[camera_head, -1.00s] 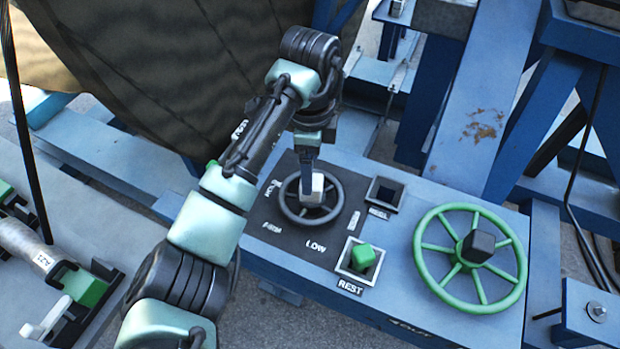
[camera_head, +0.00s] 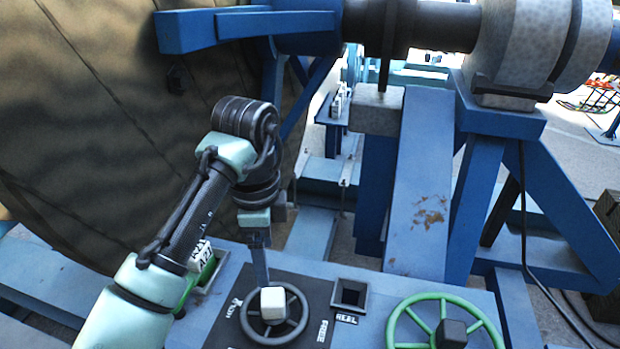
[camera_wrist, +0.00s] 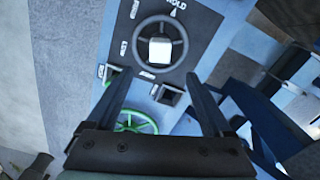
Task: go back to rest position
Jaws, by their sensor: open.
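My gripper (camera_head: 262,284) hangs over the control panel beside the dark handwheel; its fingers are seen edge-on there. In the wrist view my gripper (camera_wrist: 157,78) has its two fingers wide apart with nothing between them. The dark handwheel (camera_head: 298,331) has a white square hub (camera_head: 272,302) in line with the fingertip in the head view. In the wrist view the white hub (camera_wrist: 160,50) lies beyond the fingertips, apart from them. Labels HOLD and FREE are around the wheel.
A green handwheel (camera_head: 400,331) with a black hub stands right of an empty square socket (camera_head: 350,294). A large reel (camera_head: 100,130) rises at left behind my arm. Blue frame beams (camera_head: 425,200) stand behind the panel. A green labelled piece (camera_head: 207,272) is partly behind my arm.

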